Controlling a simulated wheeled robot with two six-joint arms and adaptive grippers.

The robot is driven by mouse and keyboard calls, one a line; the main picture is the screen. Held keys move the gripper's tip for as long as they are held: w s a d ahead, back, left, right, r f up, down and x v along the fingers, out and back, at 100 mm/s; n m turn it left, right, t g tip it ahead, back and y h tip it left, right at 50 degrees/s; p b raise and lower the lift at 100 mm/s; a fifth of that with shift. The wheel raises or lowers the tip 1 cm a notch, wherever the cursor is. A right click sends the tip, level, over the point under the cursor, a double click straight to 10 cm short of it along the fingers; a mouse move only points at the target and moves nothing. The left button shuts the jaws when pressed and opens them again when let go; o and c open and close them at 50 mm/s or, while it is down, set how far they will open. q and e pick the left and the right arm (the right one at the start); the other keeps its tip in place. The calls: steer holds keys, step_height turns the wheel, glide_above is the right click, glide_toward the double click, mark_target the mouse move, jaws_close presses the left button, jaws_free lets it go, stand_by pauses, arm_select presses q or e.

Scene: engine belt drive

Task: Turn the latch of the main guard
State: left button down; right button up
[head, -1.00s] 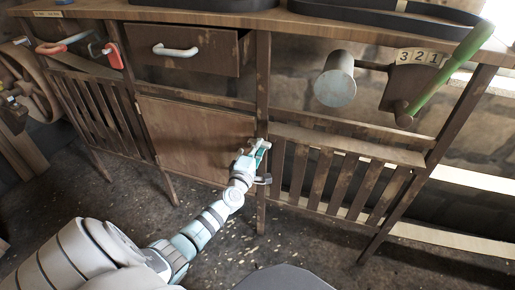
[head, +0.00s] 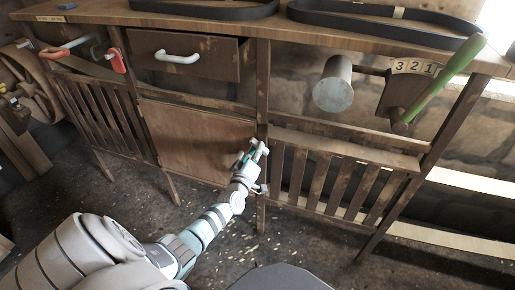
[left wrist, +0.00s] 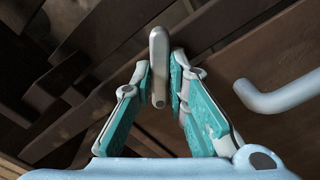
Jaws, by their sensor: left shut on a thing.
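My left gripper (head: 256,152) is at the post between the plain wooden panel (head: 195,135) and the slatted panel (head: 340,180) on the bench front. In the left wrist view, a pale grey bar-shaped latch (left wrist: 158,60) stands between the teal-padded fingers of the gripper (left wrist: 162,85), which is shut on it. The latch's long side runs nearly upright in that view. In the head view the fingers largely hide the latch. I cannot tell from the frames which panel is the main guard. My right gripper is not in view.
A pale bent handle (left wrist: 285,97) is right of the fingers in the wrist view. A drawer (head: 185,55) is above the plain panel. A grey cylinder (head: 333,84) and a green lever (head: 450,80) are at the right. Black belts (head: 385,22) lie on the bench top.

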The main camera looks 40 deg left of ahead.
arm_select(q)
steer(key=m+p, duration=0.3)
steer(key=m, duration=0.7)
steer(key=shift+m+p, duration=0.3)
steer(key=shift+p, duration=0.05)
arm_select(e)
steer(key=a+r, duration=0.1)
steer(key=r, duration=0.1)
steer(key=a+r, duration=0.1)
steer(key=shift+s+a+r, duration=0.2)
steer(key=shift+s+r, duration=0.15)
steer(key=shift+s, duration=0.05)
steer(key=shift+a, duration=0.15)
arm_select(q)
steer(key=c, duration=1.6)
jaws_free()
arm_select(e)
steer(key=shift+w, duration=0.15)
arm_select(q)
steer(key=v, duration=1.2)
